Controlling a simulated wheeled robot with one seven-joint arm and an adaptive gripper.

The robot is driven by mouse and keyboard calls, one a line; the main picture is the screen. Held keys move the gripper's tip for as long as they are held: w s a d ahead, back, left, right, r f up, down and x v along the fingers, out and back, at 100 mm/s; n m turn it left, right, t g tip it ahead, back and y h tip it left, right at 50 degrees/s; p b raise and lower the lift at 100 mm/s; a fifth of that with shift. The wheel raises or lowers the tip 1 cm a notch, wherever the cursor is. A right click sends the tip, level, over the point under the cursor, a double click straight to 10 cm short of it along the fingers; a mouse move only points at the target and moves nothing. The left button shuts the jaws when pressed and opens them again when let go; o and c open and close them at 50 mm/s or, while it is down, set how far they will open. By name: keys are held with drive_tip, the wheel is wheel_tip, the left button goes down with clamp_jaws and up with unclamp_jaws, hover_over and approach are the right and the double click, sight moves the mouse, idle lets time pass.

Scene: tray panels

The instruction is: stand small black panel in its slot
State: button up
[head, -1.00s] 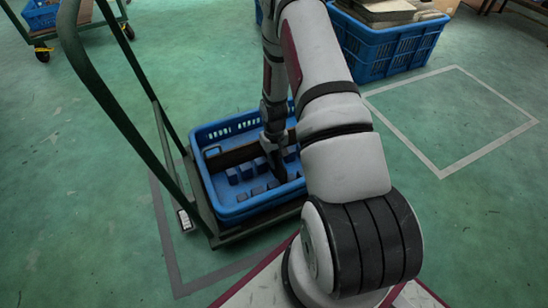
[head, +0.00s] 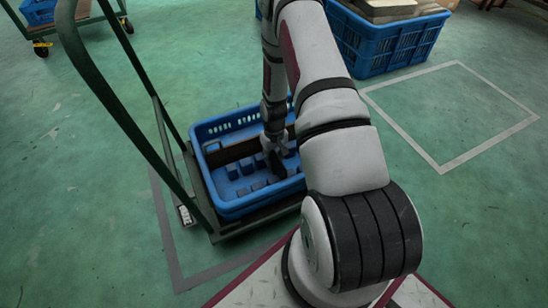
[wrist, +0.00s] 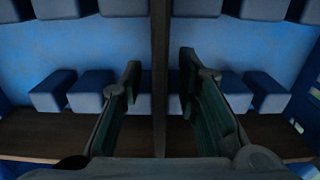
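The small black panel (wrist: 160,60) shows edge-on in the wrist view as a thin dark strip running up the middle. It lines up with the gap between the blue blocks on either side; how deep it sits is hidden. My gripper (wrist: 160,75) is open, one finger on each side of the panel, with a visible gap on both sides. In the head view my gripper (head: 275,158) points down into the blue tray (head: 225,208), and the panel cannot be clearly told from the fingers.
Several blue blocks (wrist: 50,95) stand in rows on the tray floor. A brown board (wrist: 50,138) crosses below them. The tray sits on a cart with a dark green handle (head: 120,110). A filled blue crate (head: 385,50) stands at the upper right, beside clear floor.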

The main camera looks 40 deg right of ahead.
wheel_tip(320, 180, up, 12)
idle(0.7)
idle(0.7)
